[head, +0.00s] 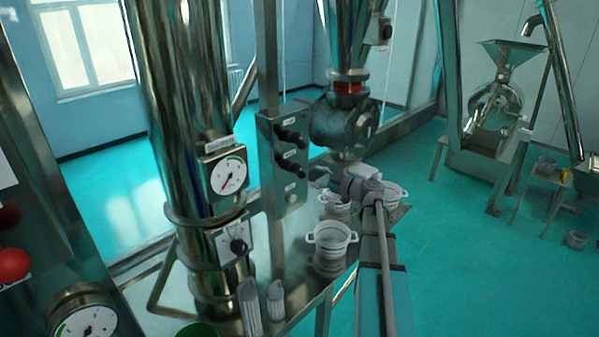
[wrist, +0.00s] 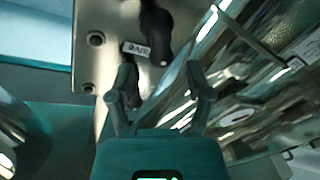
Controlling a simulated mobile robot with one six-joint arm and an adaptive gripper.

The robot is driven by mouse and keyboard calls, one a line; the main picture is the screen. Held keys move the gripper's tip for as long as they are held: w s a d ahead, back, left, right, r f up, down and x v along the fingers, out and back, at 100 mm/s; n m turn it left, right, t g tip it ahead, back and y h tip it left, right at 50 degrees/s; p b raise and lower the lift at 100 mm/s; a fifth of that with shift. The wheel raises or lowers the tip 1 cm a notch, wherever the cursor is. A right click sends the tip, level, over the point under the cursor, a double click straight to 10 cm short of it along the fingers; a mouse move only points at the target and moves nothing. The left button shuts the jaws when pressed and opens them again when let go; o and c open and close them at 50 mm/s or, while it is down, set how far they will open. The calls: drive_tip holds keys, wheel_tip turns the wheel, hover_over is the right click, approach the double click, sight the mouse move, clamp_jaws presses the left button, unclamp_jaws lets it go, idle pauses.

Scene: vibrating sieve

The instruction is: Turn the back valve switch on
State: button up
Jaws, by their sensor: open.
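A metal switch panel (head: 268,165) stands in the middle of the head view, with an upper black switch (head: 289,136) and a lower black switch (head: 287,157). Their small labels are too small to read. My gripper (head: 337,180) is to the right of the panel, turned towards it. In the wrist view my open gripper (wrist: 160,80) has its fingers apart with nothing between them. A black switch (wrist: 155,48) on the panel (wrist: 100,62) lies just beyond the fingertips, roughly between them, beside a white label. I cannot tell which switch is the back valve's, nor whether a finger touches it.
A steel column with a gauge (head: 229,174) and a small knob box (head: 235,240) stands left of the panel. A valve body (head: 343,122) hangs behind my gripper. White pots (head: 332,240) stand on the metal table below. Open teal floor lies to the right.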

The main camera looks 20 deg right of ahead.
sight(302, 172)
drive_tip(key=shift+x, duration=3.45)
clamp_jaws()
